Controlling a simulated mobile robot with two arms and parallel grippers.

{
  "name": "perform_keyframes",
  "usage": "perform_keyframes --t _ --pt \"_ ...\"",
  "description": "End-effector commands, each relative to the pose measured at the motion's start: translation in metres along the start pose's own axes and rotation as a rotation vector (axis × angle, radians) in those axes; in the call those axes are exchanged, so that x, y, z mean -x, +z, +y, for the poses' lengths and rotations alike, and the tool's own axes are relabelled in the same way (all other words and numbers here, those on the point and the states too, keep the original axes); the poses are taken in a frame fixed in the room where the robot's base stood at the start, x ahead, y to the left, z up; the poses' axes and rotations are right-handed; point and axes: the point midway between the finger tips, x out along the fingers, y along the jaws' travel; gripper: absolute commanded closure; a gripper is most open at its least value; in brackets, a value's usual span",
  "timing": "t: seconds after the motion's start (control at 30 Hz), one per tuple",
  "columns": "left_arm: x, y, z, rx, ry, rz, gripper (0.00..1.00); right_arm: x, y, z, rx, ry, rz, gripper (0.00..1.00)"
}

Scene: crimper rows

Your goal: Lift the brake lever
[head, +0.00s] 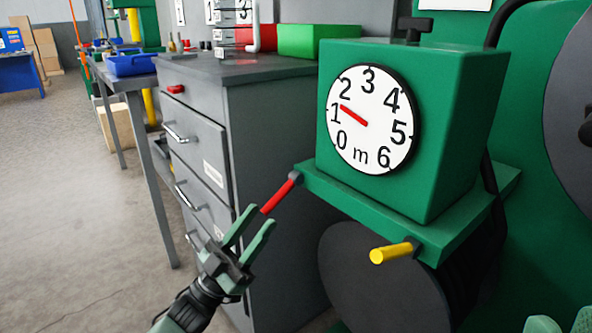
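A red lever (279,195) with a dark pivot end slopes down to the left from the left corner of the green machine's ledge (440,228). It looks like the brake lever. A short yellow handle (390,252) sticks out from the front of the same ledge. My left gripper (257,220) is open, its two green fingers spread just below the red lever. The lever's lower end appears between the fingertips; I cannot tell whether they touch.
The green box above the ledge carries a round dial (370,120), its red needle near 1. A dark drum (375,280) is below the ledge. A grey drawer cabinet (265,130) stands close behind my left gripper. Open floor (75,200) lies to the left.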

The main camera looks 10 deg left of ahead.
Motion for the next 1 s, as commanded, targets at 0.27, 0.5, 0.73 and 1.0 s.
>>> perform_keyframes --t 0.27,0.5,0.73,1.0 --pt "-0.030 0.002 -0.001 0.002 0.000 -0.001 0.62 0.008 0.001 0.000 -0.001 0.001 -0.004 0.64" --pt "-0.065 0.002 -0.001 0.001 0.000 -0.003 0.62 0.013 0.002 0.000 0.000 0.001 -0.004 0.64" --pt "-0.076 0.002 -0.001 0.002 0.000 -0.005 0.62 0.013 0.003 0.000 -0.001 0.001 -0.004 0.64" --pt "-0.075 0.002 -0.001 0.002 -0.001 -0.006 0.87 0.013 0.003 0.000 -0.001 0.001 -0.005 0.64"
